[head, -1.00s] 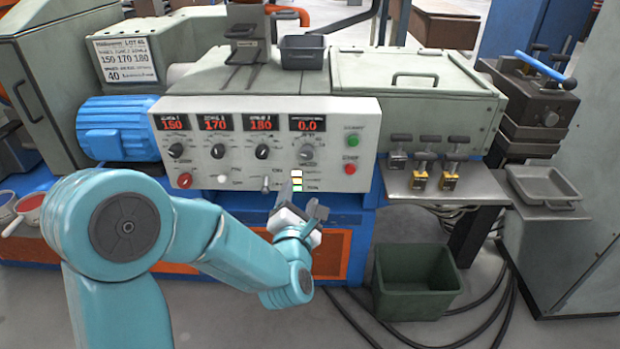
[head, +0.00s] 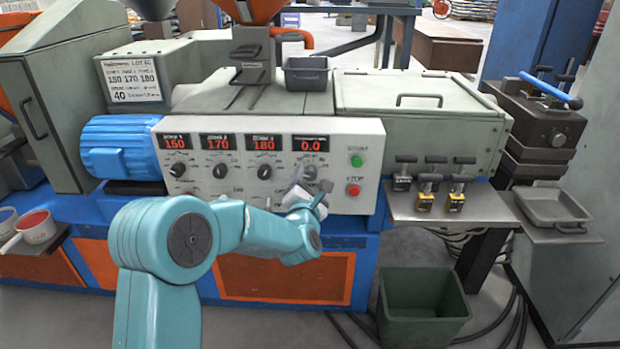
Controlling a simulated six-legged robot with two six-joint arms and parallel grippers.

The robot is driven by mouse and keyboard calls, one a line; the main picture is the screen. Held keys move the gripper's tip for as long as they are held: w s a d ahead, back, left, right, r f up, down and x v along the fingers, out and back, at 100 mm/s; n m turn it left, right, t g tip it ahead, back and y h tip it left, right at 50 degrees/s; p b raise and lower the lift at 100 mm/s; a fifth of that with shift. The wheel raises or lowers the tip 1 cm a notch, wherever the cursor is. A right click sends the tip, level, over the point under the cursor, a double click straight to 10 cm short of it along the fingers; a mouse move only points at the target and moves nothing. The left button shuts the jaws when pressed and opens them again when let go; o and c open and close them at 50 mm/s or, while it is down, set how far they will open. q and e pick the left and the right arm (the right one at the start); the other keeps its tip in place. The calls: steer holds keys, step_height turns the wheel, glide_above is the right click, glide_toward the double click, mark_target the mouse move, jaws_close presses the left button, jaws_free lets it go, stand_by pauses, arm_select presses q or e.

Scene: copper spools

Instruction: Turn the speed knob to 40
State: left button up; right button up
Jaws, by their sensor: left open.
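The control panel (head: 345,150) is a pale box on the machine's front. Its red displays read 150, 170, 180 and, on the rightmost, 0.0 (head: 310,144). The speed knob (head: 309,172) is the grey one under the 0.0 display, with its lower part close behind my gripper in this view. My left gripper (head: 308,190) is open and empty in front of the panel, just below that knob. I cannot tell whether it touches the knob. A lot card (head: 132,80) at the upper left shows 150 170 180 and 40. My right gripper is not in view.
A green start button (head: 356,160) and a red stop button (head: 353,189) sit right of the knob. A shelf (head: 480,212) with several clamp-like tools stands further right. A green bin (head: 425,305) is on the floor below. A blue motor (head: 120,147) is at the left.

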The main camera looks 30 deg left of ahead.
arm_select(q)
steer(key=shift+x, duration=1.05)
steer(key=c, duration=1)
steer(key=shift+c, duration=0.2)
